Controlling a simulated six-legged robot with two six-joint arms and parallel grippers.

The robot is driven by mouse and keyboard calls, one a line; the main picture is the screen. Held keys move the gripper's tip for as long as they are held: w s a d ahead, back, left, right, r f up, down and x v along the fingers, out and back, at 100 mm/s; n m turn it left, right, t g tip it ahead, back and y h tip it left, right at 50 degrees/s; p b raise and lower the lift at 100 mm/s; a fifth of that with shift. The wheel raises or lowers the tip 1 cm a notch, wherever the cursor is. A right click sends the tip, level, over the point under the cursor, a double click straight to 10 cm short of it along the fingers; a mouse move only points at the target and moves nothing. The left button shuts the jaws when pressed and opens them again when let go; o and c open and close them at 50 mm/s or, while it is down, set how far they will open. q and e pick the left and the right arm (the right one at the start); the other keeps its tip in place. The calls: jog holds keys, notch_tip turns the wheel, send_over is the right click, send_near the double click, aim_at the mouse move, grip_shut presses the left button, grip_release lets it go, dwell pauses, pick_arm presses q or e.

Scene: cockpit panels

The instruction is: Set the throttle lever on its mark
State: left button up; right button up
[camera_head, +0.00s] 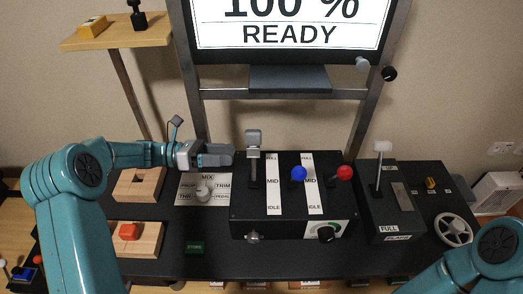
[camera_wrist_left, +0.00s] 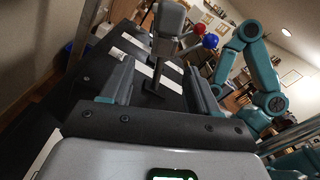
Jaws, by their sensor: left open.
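A black lever box (camera_head: 247,212) carries white strips marked FULL, MID and IDLE. A grey-headed lever (camera_head: 254,138) stands at its left slot, its head near the FULL end. Blue-knobbed (camera_head: 299,174) and red-knobbed (camera_head: 345,172) levers stand to its right. My left gripper (camera_head: 228,155) is open, just left of the grey-headed lever and pointing at it. In the left wrist view the open fingers (camera_wrist_left: 158,72) are empty, with the grey lever head (camera_wrist_left: 170,18) ahead of them. My right arm shows at the lower right; its gripper is out of view.
A screen (camera_head: 290,36) behind the box reads 100 % READY. A MIX panel with a knob (camera_head: 204,193) lies below my left gripper. A second box with a white-topped lever (camera_head: 382,147) stands to the right. Wooden blocks (camera_head: 150,184) sit at the left.

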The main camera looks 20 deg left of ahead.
aim_at(256, 155)
pick_arm(q)
jog(key=p+x, duration=0.1)
jog(key=x, duration=0.7)
jog(key=shift+d, duration=0.75)
jog(key=shift+w, duration=0.1)
grip_shut()
